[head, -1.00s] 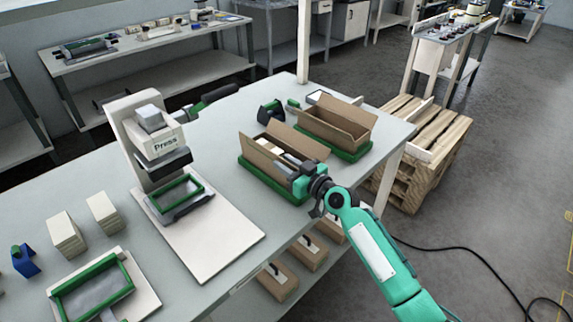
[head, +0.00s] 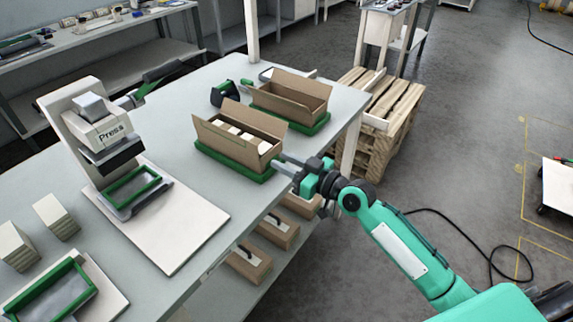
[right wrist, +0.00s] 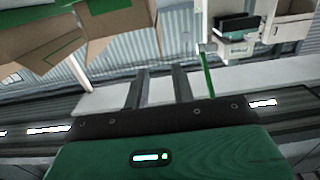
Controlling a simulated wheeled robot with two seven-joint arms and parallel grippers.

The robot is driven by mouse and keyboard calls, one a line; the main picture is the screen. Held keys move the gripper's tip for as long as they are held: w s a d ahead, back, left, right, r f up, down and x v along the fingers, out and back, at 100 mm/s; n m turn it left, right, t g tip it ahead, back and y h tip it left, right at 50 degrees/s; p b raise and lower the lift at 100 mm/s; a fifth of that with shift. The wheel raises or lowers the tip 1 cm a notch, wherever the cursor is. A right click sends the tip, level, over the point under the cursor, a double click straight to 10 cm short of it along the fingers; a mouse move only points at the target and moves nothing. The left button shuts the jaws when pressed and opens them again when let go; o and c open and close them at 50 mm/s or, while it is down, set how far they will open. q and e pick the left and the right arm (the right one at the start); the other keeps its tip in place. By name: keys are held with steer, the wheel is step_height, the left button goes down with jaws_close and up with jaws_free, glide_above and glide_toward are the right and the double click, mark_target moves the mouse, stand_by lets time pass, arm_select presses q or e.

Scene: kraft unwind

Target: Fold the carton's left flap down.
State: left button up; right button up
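The nearer open carton (head: 262,163) sits in a green tray (head: 215,155) near the table's right edge. Pale blocks (head: 235,131) lie in it. A long back flap stands up, and a flap at its left end (head: 205,131) stands up and leans outward. My right gripper (head: 283,164) is just off the carton's right end, at the table edge. In the right wrist view its two fingers (right wrist: 160,88) are apart with nothing between them. Cardboard panels (right wrist: 110,35) show beyond them at upper left. My left gripper is not in view.
A second open carton (head: 290,99) in a green tray stands just behind. A press (head: 108,135) on a white board stands to the left. A black tape dispenser (head: 223,93) is behind the carton. Boxes (head: 248,262) sit on the shelf below.

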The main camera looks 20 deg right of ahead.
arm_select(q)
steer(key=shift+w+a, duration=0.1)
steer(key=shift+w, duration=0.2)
